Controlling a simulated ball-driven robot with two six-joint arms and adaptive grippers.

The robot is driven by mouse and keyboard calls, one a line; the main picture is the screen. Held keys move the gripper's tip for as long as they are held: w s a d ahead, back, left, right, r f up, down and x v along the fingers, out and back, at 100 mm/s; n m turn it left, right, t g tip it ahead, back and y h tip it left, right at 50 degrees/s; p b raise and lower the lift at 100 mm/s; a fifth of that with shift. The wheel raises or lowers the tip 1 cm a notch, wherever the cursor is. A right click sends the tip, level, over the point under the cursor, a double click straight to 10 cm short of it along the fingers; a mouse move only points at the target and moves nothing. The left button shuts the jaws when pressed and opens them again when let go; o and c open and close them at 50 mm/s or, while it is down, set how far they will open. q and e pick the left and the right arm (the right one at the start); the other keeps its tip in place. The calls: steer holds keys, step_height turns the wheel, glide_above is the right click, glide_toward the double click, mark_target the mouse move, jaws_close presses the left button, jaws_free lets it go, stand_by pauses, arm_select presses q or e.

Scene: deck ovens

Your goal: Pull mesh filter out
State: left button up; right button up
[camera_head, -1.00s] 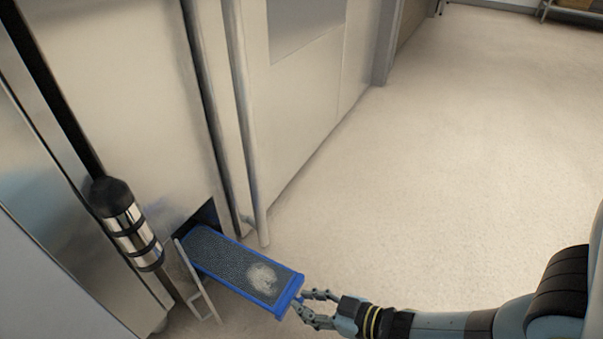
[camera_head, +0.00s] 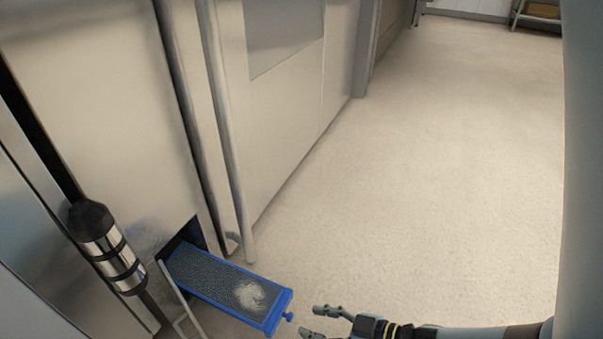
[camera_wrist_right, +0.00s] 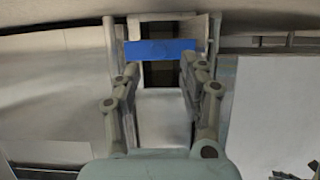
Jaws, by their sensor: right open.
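The mesh filter (camera_head: 215,283) is a blue-framed tray of dark mesh with a pale dusty patch near its outer end. It sticks far out of a dark slot (camera_head: 190,236) low in the steel cabinet; whether its inner end is still inside is hard to tell. A small blue knob (camera_head: 289,317) is on its outer end. My right gripper (camera_head: 314,322) is open and empty, just right of the knob and apart from it. In the right wrist view the blue end of the filter (camera_wrist_right: 160,50) shows ahead between the open fingers (camera_wrist_right: 158,72). My left gripper is not in view.
A small light-metal flap or frame (camera_head: 176,300) stands beside the slot, left of the filter. A black and chrome cylinder (camera_head: 107,248) stands in front of the cabinet. A vertical pipe (camera_head: 229,150) runs right of the slot. The floor (camera_head: 430,190) to the right is clear.

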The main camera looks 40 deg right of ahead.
steer(key=v, duration=0.7)
stand_by(0.3)
